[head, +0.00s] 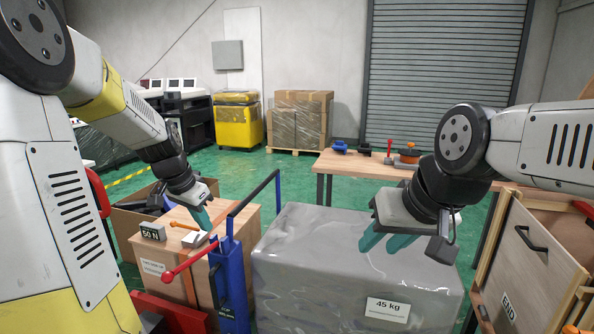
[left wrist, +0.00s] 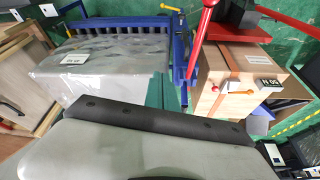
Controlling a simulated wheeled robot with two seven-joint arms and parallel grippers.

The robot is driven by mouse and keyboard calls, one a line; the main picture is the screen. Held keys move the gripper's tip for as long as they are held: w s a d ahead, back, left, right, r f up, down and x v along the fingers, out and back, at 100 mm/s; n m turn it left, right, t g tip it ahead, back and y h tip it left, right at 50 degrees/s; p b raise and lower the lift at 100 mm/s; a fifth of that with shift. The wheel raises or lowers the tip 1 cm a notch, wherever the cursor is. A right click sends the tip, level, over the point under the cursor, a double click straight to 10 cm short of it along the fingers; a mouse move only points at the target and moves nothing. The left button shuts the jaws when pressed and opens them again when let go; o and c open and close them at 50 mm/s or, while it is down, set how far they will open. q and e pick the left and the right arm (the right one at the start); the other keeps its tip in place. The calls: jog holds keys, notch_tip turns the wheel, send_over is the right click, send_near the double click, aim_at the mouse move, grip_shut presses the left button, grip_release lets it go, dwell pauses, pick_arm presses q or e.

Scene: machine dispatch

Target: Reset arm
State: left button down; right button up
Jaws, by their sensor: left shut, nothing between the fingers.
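My left arm reaches in from the left in the head view. Its gripper (head: 203,220) points down above the wooden box (head: 262,215), beside the small block marked 50 N (head: 152,231). Its teal fingers are together with nothing between them; they also show in the left wrist view (left wrist: 163,92). My right gripper (head: 388,243) hangs over the grey wrapped load marked 45 kg (head: 300,270). Its two teal fingers look apart, and I see nothing between them.
A blue frame with a red-knobbed lever (head: 228,285) stands between the wooden box and the grey load. A wooden table (head: 340,165) with small parts is behind. A wooden cabinet (head: 540,255) stands at the right. Green floor (head: 330,195) shows between them.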

pick_arm(q)
jog(key=s+d+r+n+t, duration=0.1)
jog(key=s+d+r, duration=0.3)
jog(key=s, duration=0.6)
jog(key=s+d+r+n+t, duration=0.1)
jog(key=s+d+r+n, duration=0.3)
jog(key=s, duration=0.6)
jog(key=shift+s+d+r, duration=0.35)
jog(key=shift+d, duration=0.2)
